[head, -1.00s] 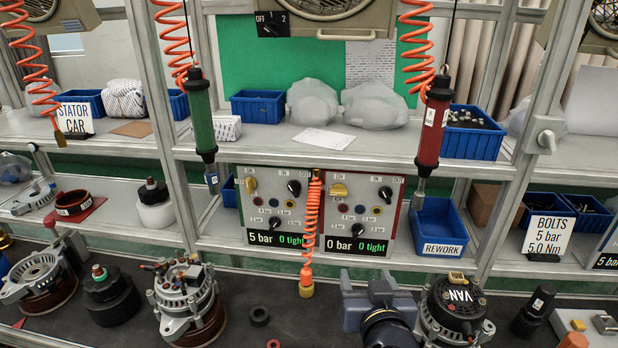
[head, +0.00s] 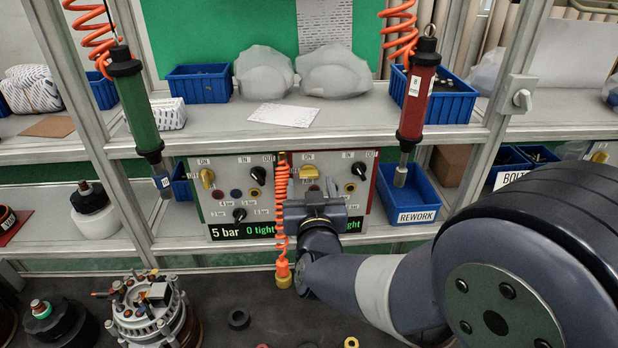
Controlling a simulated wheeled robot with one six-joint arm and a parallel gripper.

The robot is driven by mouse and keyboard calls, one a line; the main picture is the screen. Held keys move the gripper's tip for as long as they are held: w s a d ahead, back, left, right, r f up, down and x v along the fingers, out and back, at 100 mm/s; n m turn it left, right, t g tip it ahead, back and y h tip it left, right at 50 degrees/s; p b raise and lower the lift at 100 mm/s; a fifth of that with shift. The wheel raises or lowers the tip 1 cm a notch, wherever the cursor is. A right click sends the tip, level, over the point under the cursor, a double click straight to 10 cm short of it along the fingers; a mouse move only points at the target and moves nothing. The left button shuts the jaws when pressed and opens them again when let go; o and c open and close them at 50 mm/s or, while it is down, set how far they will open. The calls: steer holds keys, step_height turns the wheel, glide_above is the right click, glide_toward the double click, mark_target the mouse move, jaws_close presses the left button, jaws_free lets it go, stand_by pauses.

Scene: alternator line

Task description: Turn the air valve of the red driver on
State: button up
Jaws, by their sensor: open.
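The red driver (head: 418,92) hangs at the right from an orange coiled hose. The control panel with the red edge (head: 366,170) stands below the shelf. Its yellow air valve handle (head: 308,171) lies roughly crosswise under an ON label. My gripper (head: 312,190) is open, in front of this panel and just below the valve handle in the picture. I cannot tell whether it touches the handle. My gripper hides the panel's lower middle and most of its display; it read 0 bar earlier.
The left panel (head: 222,205) reads 5 bar, its yellow handle (head: 207,178) upright. An orange coiled hose (head: 282,215) hangs between the panels, close beside my gripper. The green driver (head: 138,105) hangs at the left. The blue REWORK bin (head: 410,200) stands right of the panels.

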mark_target(309, 174)
steer(key=shift+w, duration=1.45)
steer(key=shift+c, duration=0.6)
steer(key=c, duration=0.9)
